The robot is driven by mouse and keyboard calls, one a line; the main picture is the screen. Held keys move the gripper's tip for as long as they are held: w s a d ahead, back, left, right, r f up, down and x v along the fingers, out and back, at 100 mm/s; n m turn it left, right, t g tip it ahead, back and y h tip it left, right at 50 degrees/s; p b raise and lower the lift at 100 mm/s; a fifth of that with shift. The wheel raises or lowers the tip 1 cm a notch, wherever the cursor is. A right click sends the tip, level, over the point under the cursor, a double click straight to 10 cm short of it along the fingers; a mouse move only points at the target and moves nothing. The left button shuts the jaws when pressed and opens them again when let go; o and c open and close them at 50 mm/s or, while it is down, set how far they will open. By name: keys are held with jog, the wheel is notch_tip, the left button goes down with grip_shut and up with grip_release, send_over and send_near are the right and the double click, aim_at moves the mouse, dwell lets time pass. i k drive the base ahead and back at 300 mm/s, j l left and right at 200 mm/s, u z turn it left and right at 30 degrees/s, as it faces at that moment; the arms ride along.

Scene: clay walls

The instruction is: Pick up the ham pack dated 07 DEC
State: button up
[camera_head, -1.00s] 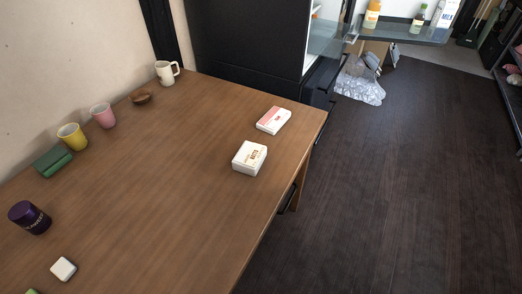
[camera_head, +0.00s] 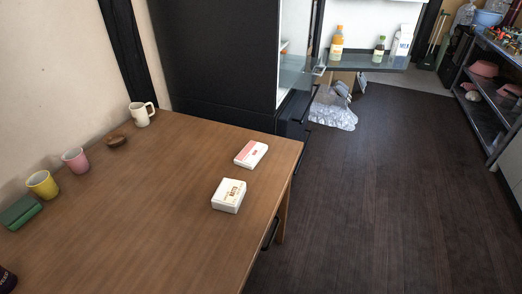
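A flat white and pink pack (camera_head: 251,154) lies on the wooden table near its far right corner. It may be a ham pack, but its print is too small to read and no date can be made out. A thicker white box (camera_head: 229,195) with dark and reddish print lies just in front of it, a small gap apart, near the table's right edge. My gripper is not in view.
The table (camera_head: 150,220) also holds a white mug (camera_head: 142,114), a brown bowl (camera_head: 117,142), a pink cup (camera_head: 76,160), a yellow cup (camera_head: 43,184) and a green case (camera_head: 20,212) along the wall. A black cabinet (camera_head: 215,60) stands behind. Dark floor (camera_head: 390,200) at right is clear.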

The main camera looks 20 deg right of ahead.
aim_at(249, 158)
jog(key=i+l+u, duration=0.1)
jog(key=l, duration=0.25)
jog(key=i+l+u, duration=0.1)
jog(key=i+l, duration=0.15)
jog(key=l, duration=0.15)
jog(key=i+l+u, duration=0.1)
jog(key=l, duration=0.3)
jog(key=i+l+u, duration=0.1)
jog(key=l, duration=0.35)
jog(key=i+l+u, duration=0.2)
jog(key=l, duration=0.3)
jog(key=i+l+u, duration=0.2)
jog(key=l, duration=0.3)
jog(key=i+l+u, duration=0.15)
jog(key=l, duration=0.4)
jog(key=l+u, duration=0.2)
jog(key=l, duration=0.3)
jog(key=i+l+u, duration=0.2)
jog(key=l, duration=0.4)
jog(key=l+u, duration=0.15)
jog(key=l, duration=0.65)
jog(key=l+u, duration=0.15)
jog(key=l, duration=0.65)
jog(key=i, duration=0.4)
